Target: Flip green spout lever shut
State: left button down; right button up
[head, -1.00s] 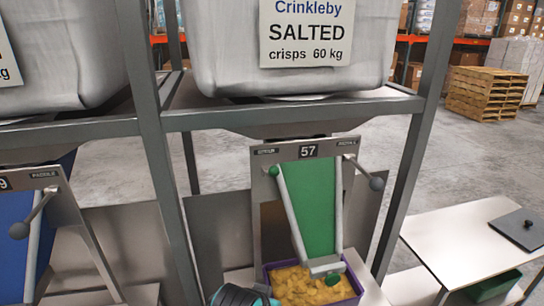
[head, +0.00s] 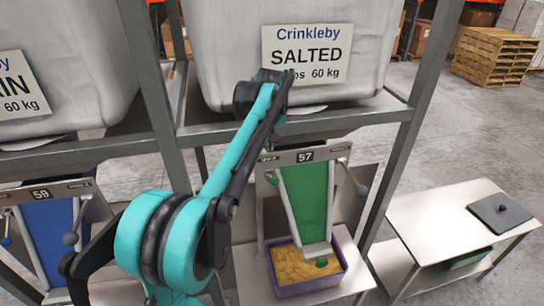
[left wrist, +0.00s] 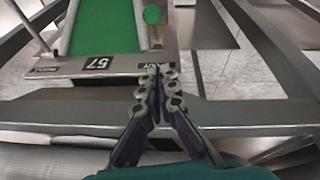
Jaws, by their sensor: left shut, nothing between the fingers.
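The green spout (head: 306,198) is a sloping chute behind a metal plate (head: 325,153) marked 57. The green-knobbed lever (head: 272,179) shows at the spout's upper left, and its green knob (left wrist: 152,14) is beside the chute in the left wrist view. A lever with a grey ball (head: 361,190) is on the plate's right side. My left gripper (left wrist: 157,72) is shut and empty, its tips close to the plate's edge and apart from the green knob. In the head view my left arm largely hides that gripper. My right gripper is out of view.
A purple crate (head: 347,270) of yellow crisps sits below the spout. A grey frame beam (left wrist: 230,112) crosses under my left gripper, below a large sack (head: 365,50). A blue spout (head: 48,235) marked 59 is at left; a side table (head: 430,225) stands right.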

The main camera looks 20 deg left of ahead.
aim_at(273, 179)
pick_arm(q)
jog(key=shift+w+a+r, duration=0.2)
jog(key=shift+w+a, duration=0.05)
jog(key=shift+w, duration=0.05)
jog(key=shift+f, duration=0.1)
notch_tip(273, 179, down, 11)
jog(key=d+p, duration=0.1)
jog(key=shift+w+f, duration=0.15)
jog(key=shift+w, duration=0.15)
jog(key=shift+w, duration=0.1)
jog(key=shift+d, duration=0.1)
dwell(0.4)
